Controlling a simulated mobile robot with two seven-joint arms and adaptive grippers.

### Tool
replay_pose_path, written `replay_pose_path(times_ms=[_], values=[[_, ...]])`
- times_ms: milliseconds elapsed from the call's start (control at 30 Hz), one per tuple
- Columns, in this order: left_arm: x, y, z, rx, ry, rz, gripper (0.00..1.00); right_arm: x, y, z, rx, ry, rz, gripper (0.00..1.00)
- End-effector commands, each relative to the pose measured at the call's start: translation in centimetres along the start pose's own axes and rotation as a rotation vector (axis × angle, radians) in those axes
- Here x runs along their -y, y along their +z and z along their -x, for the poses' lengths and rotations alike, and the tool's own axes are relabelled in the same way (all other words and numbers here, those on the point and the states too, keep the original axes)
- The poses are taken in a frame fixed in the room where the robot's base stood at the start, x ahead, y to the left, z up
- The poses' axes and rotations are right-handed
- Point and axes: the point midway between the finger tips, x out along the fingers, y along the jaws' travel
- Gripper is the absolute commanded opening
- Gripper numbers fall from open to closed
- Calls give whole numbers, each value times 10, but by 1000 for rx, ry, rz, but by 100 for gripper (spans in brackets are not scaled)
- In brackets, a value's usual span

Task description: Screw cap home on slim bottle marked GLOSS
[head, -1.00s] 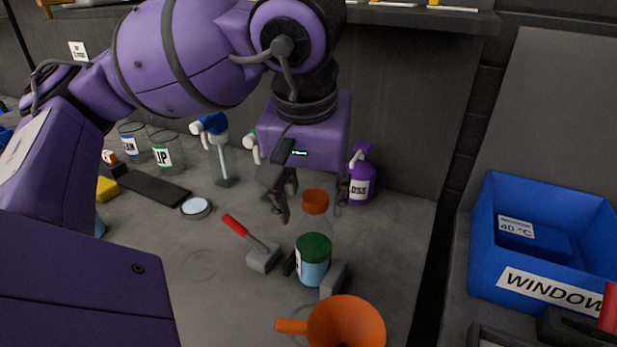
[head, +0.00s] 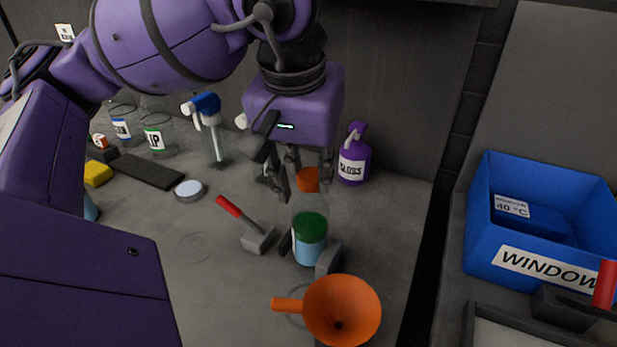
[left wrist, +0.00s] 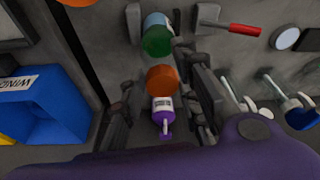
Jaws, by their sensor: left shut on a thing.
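An orange cap (head: 307,180) sits at the top of a clear slim shape, apparently a bottle (head: 310,203), behind a green-topped jar. No label can be read on the clear shape. My left gripper (head: 305,187) points down with its fingers on either side of the orange cap and is shut on it. The left wrist view shows the cap (left wrist: 163,80) between the fingers. A purple spray bottle (head: 353,168) marked GLOSS stands upright behind and to the right, apart from the gripper. My right gripper is not in view.
The green-topped jar (head: 310,240) stands between grey blocks (head: 328,258). An orange funnel (head: 342,308) is in front. A red-handled tool (head: 257,238) lies left. A blue WINDOW bin (head: 540,225) is at the right. Several bottles stand at the back left.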

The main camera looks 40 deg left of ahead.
Motion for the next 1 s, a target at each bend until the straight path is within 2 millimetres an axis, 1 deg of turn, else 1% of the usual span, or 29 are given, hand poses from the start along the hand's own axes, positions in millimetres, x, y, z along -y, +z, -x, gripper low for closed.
replay_pose_path(times_ms=[33, 167, 300, 367, 500, 533, 700, 900, 1000], values=[[0, 1, -7, 5, 18, -61, 0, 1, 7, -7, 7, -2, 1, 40], [-1, 2, -8, 8, 68, -232, 0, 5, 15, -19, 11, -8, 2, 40], [-2, 2, -9, 8, 127, -422, 0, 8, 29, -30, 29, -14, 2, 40], [-2, 2, -8, 7, 153, -508, 0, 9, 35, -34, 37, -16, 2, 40], [-3, 2, -5, 5, 217, -719, 0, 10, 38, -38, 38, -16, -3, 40], [-3, 2, -4, 4, 221, -745, 31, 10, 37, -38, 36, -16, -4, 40], [-2, 2, -1, 2, 212, -735, 52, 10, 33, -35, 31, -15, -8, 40], [-2, 1, -1, 1, 209, -732, 52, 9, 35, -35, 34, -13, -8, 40], [-1, 1, 0, 1, 208, -731, 52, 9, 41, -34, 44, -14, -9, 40]])
